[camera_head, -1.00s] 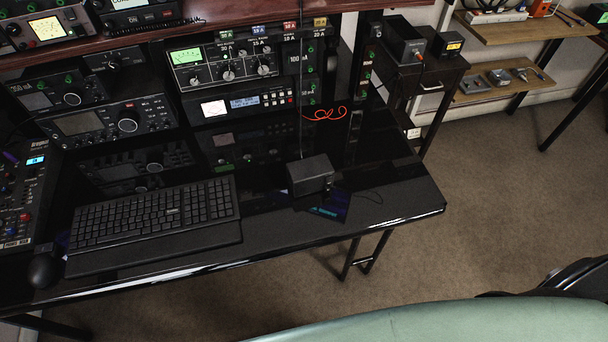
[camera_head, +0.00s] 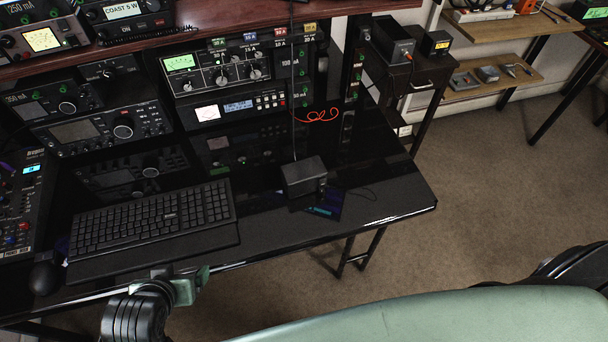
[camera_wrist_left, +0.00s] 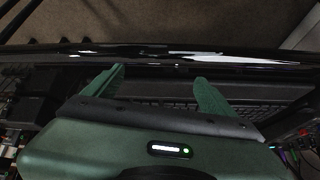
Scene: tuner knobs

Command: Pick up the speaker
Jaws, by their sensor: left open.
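The speaker looks to be the small black box (camera_head: 303,176) on the black desk, right of the keyboard and near the front edge. A thin cable rises behind it. My left gripper (camera_head: 187,286) is at the desk's front edge below the keyboard, left of the box and apart from it. In the left wrist view its two green fingers (camera_wrist_left: 162,86) are spread with nothing between them. My right gripper is in neither view.
A black keyboard (camera_head: 150,220) lies on the desk, with a mouse (camera_head: 46,277) at its left. Radio units (camera_head: 240,70) stand along the back. A dark flat item (camera_head: 325,206) lies just in front of the box. The desk right of the box is mostly clear.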

